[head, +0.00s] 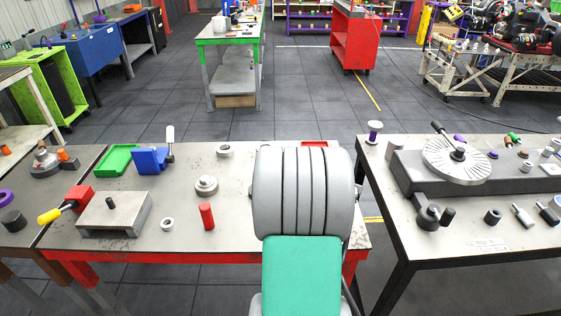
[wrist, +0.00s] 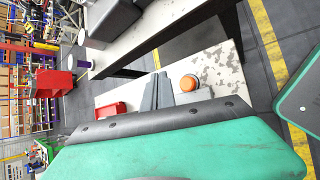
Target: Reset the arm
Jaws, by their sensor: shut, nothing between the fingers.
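My gripper (wrist: 157,88) shows in the wrist view as two grey fingers close together, past the dark edge of my green arm cover. It is shut with nothing between the fingers. It points toward a worn pale tabletop (wrist: 215,68), apparently above it, and an orange round part (wrist: 188,83) appears just right of the fingers. In the head view, my folded grey and green arm fills the lower middle, in front of the right part of the red-framed table (head: 85,238). My gripper is hidden there.
The right table (head: 465,249) holds a dial plate (head: 457,160) and several small parts. Dark floor (head: 305,100) lies open behind.

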